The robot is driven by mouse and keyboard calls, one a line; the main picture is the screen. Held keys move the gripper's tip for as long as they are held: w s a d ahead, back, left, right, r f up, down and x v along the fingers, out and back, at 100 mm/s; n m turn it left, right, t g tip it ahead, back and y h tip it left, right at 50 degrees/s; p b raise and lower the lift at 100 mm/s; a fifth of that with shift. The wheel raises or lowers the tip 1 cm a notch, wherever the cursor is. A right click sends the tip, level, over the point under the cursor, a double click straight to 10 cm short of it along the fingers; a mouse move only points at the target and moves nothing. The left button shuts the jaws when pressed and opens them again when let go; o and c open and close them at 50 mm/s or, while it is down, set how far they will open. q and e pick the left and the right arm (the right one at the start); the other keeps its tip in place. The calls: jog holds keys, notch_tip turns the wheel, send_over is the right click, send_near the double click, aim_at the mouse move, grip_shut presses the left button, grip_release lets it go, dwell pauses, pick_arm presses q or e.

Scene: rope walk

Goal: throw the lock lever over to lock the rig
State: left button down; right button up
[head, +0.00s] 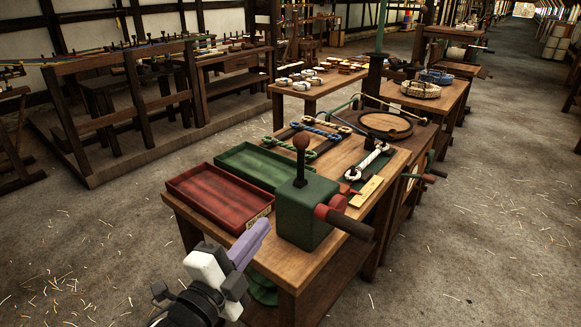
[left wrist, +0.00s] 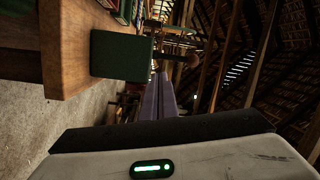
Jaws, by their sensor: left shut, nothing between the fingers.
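The lock lever (head: 300,165) is a dark stem with a round reddish-brown knob, standing nearly upright on top of a green box (head: 305,212) at the near end of the wooden bench. In the left wrist view the green box (left wrist: 120,55) is at upper left, and the lever's knob (left wrist: 194,60) sticks out to its right. My left gripper (head: 260,232) has purple fingers, shut and empty, in front of the bench's near edge, left of the box and lower than the knob. The shut fingers also show in the left wrist view (left wrist: 167,98). My right gripper is out of view.
A red tray (head: 220,195) and a green tray (head: 265,166) lie left of the box. A crank with a red hub and dark handle (head: 345,220) juts out on its right. Rope pieces (head: 370,165) lie behind. The straw-strewn floor at right is clear.

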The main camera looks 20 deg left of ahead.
pick_arm(q)
notch_tip(320, 180, up, 6)
jog(key=m+t, duration=0.1)
jog(key=m, duration=0.2)
jog(key=shift+w+a+r+t+h, duration=0.2)
jog(key=shift+w+t+h, duration=0.1)
jog(key=shift+w+t, duration=0.1)
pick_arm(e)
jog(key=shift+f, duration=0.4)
pick_arm(q)
jog(key=p, duration=0.2)
send_near(298, 146)
jog(key=x, duration=0.6)
jog(key=shift+w, duration=0.25)
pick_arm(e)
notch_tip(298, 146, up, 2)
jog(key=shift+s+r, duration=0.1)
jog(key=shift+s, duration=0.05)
